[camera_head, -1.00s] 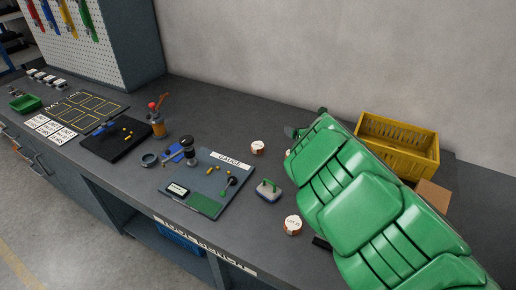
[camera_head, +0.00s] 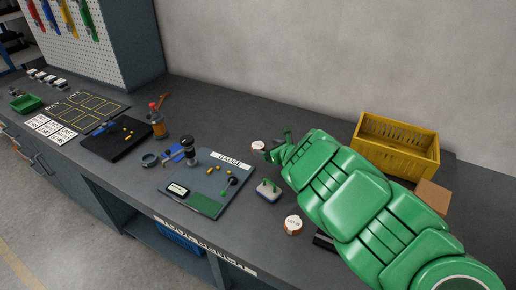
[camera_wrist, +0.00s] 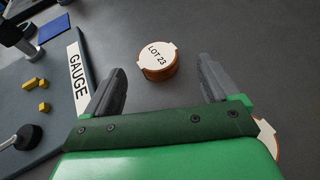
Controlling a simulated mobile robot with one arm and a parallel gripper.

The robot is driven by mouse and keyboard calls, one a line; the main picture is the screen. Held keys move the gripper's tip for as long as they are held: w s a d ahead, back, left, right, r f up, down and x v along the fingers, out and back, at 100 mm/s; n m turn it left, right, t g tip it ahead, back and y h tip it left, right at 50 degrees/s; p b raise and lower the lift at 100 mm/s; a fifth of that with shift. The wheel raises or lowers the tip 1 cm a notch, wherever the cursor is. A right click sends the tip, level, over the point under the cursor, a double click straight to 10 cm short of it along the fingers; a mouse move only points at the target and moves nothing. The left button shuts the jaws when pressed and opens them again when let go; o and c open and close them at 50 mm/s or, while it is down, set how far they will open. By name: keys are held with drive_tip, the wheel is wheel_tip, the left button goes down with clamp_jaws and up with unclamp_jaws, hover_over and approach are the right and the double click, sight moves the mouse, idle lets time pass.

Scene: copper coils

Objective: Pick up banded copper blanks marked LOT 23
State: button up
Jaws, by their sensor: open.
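The banded copper blanks marked LOT 23 (camera_wrist: 155,61) form a short round copper stack with a white label on top. In the wrist view it lies on the bench just ahead of my gripper (camera_wrist: 161,72), roughly between the lines of the two fingers. My gripper is open and empty. In the head view the stack (camera_head: 257,146) sits just left of my gripper (camera_head: 275,148), apart from it. A second white-topped copper stack (camera_wrist: 268,138) shows partly at the right of the wrist view, its marking hidden.
Another labelled copper stack (camera_head: 293,224) stands nearer the bench front; its marking is too small to read surely. A yellow crate (camera_head: 402,166) stands behind my arm.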

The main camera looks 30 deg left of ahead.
sight(260, 147)
drive_tip(key=shift+s+x, duration=0.2)
drive_tip(key=shift+x, duration=2.35)
drive_tip(key=c, duration=1.2)
drive_tip(key=shift+c, duration=0.3)
